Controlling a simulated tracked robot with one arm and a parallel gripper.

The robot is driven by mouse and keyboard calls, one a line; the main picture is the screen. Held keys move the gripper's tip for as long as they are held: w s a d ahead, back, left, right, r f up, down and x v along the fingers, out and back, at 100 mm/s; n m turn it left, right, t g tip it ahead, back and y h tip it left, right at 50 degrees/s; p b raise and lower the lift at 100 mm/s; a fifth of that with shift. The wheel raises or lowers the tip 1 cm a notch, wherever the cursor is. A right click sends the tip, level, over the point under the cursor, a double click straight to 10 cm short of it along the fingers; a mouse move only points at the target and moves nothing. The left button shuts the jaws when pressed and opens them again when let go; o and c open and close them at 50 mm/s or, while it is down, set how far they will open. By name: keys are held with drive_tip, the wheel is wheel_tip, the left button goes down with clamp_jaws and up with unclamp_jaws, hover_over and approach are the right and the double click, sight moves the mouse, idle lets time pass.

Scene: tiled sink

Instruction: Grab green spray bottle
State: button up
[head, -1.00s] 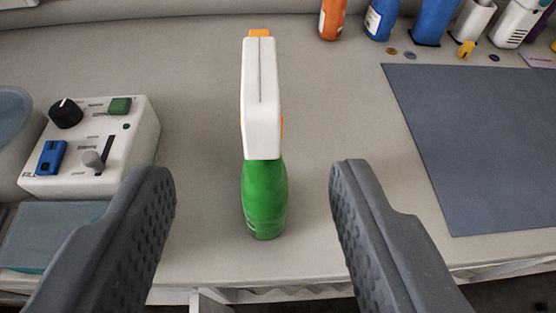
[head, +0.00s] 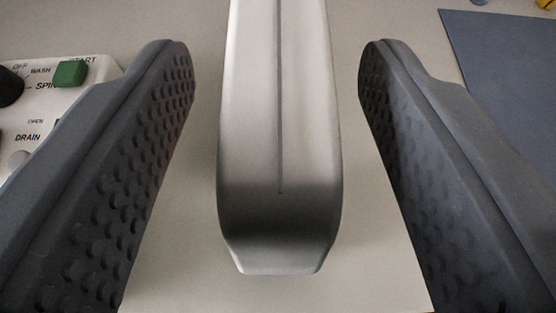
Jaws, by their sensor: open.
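My gripper (head: 272,50) is open, with one dark grey studded finger on each side of the white top. Clear gaps show between the top and both fingers, so neither finger appears to touch it.
A white control box (head: 90,95) with a green button and a dark knob stands at the left, partly behind the left finger. A blue-grey mat (head: 510,70) lies at the upper right. The light counter (head: 180,270) shows around the bottle.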

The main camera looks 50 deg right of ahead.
drive_tip(key=shift+w+d+f, duration=0.1)
drive_tip(key=shift+w+d, duration=0.1)
drive_tip(key=shift+w, duration=0.05)
clamp_jaws()
idle(1.4)
